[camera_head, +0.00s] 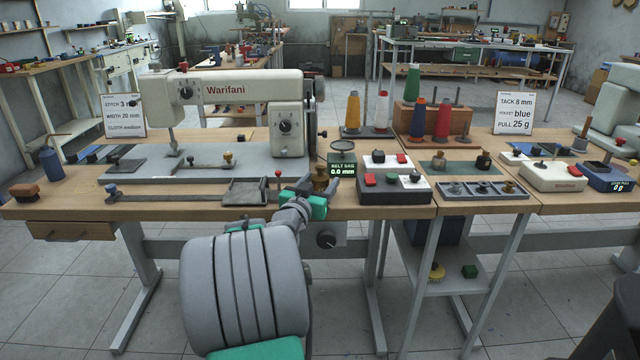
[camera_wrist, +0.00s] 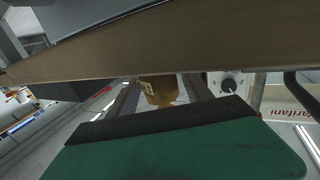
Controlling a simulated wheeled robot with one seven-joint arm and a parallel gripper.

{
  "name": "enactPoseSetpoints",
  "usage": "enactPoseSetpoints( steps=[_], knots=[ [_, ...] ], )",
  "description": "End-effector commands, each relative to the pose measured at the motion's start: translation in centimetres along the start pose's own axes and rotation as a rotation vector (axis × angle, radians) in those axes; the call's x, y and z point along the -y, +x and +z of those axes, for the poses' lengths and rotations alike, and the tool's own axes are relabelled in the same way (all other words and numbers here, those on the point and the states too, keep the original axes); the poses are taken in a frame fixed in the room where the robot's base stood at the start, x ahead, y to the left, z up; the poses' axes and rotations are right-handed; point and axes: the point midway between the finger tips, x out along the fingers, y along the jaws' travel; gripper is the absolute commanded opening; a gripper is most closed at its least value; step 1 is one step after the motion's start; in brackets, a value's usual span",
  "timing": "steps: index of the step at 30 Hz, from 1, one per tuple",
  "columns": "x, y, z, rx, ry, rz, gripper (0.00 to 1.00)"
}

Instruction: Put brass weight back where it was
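The brass weight (camera_head: 321,179) is between the two dark fingers of my gripper (camera_head: 321,186), near the front edge of the middle of the bench, just left of the belt sag display. My gripper appears shut on it, with a finger close against each side. The wrist view also shows the brass weight (camera_wrist: 159,92) between the fingers. The wooden bench edge (camera_wrist: 170,42) hides part of it there. I cannot tell whether its base touches the bench.
The belt sag display (camera_head: 341,170) and a round dark pan (camera_head: 342,147) are close by on the right. A control box with red buttons (camera_head: 393,190) stands further right. A metal slide with a red-knobbed lever (camera_head: 245,191) lies to the left. The sewing machine (camera_head: 235,90) rises behind.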

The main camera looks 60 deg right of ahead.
Motion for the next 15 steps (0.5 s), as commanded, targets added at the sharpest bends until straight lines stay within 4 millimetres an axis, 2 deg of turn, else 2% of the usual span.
enactPoseSetpoints(
  steps=[8,11,15],
  knots=[
    [0.0,0.0,-0.1,0.000,0.000,0.000,0.64],
    [0.0,0.0,-0.6,0.000,0.000,0.000,0.64],
    [0.2,-2.7,-0.4,0.000,0.000,-0.005,0.64]
  ],
)
